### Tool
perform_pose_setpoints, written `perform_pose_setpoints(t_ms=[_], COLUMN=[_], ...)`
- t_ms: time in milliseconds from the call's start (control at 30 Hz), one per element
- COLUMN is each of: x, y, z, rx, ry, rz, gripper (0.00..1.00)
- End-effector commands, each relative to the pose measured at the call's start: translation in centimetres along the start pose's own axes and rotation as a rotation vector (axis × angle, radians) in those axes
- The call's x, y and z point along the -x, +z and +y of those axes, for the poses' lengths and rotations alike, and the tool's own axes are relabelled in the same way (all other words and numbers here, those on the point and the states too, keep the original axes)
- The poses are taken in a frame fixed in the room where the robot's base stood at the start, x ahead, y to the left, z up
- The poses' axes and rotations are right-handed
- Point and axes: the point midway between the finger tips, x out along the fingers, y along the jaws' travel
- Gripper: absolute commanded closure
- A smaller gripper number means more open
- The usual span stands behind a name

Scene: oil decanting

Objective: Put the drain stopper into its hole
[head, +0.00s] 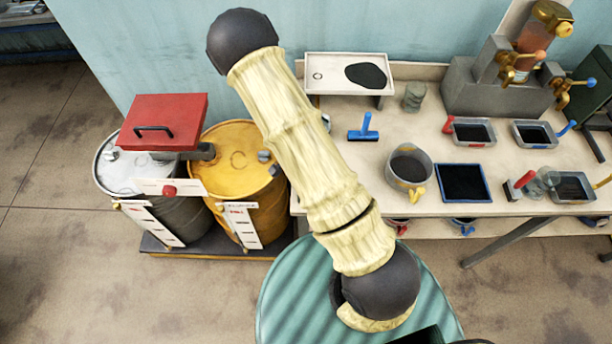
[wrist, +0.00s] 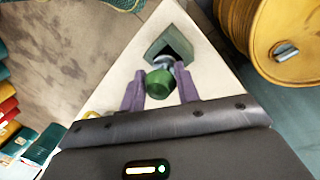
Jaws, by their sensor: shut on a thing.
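In the wrist view, the purple fingers of my gripper (wrist: 160,88) are shut on a small piece with a round green knob (wrist: 158,85) and a grey metal end, which looks like the drain stopper. In the head view, a white tray (head: 335,62) on the bench holds a black pool and shows a small ring (head: 318,76), perhaps a drain hole. My gripper does not show there.
A yellow drum (head: 225,150) and a grey drum (head: 125,170) stand left of the bench (head: 345,125), with a red handled lid (head: 165,118) above them. The yellow drum also shows in the wrist view (wrist: 270,35).

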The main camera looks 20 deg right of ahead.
Motion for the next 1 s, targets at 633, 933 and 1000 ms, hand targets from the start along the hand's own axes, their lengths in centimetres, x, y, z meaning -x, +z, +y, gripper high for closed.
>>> perform_pose_setpoints(t_ms=[633,933,1000], x=[-1.4,-1.8,-1.8], y=[0.0,0.0,0.0], z=[-0.3,-0.3,-0.3], rx=[0.0,0.0,0.0], ry=[0.0,0.0,0.0], rz=[0.0,0.0,0.0], gripper=[0.94,0.62,0.49])
